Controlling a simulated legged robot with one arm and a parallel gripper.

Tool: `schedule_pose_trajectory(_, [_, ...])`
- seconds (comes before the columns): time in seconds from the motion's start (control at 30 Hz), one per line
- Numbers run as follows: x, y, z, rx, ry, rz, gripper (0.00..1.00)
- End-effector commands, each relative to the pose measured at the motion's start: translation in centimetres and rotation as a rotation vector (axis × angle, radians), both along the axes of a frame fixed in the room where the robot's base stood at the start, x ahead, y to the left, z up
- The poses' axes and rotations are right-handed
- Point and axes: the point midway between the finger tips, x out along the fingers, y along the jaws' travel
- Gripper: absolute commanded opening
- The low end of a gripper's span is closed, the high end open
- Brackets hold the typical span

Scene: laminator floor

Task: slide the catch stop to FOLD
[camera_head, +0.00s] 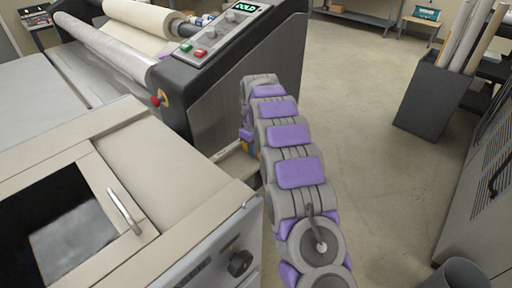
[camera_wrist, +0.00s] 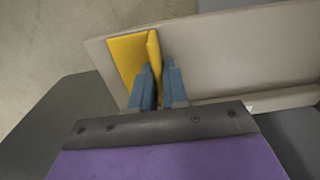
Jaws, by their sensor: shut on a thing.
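The catch stop is a yellow angled piece (camera_wrist: 126,62) in the wrist view. It sits at the left end of a pale tray or ledge (camera_wrist: 230,55). My gripper (camera_wrist: 158,72) has blue fingers on either side of the stop's upright yellow fin, and it is shut on that fin. The fin's lower part is hidden between the fingers. In the head view my arm reaches away along the machine's right side, and the gripper end is mostly hidden beside the pale ledge (camera_head: 236,168). No FOLD marking is legible in either view.
The laminator (camera_head: 215,65) with its rollers and a display reading COLD stands ahead. A pale cabinet with a handle (camera_head: 124,210) and a dark knob (camera_head: 240,263) is close on the left. A dark bin of rolls (camera_head: 433,100) stands right. Open floor (camera_head: 355,130) lies between.

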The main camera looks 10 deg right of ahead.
Motion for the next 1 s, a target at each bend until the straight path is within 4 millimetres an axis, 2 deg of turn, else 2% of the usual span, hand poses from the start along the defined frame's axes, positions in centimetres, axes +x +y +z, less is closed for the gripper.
schedule_pose_trajectory(0.53, [-5.0,6.8,0.2,-0.001,0.006,0.005,0.00])
schedule_pose_trajectory(0.7, [-5.5,7.6,0.2,0.001,-0.002,0.002,0.00])
schedule_pose_trajectory(0.97, [-5.6,7.7,0.1,0.002,-0.001,0.001,0.00])
schedule_pose_trajectory(1.0, [-5.6,7.7,0.1,0.001,0.000,0.002,0.14])
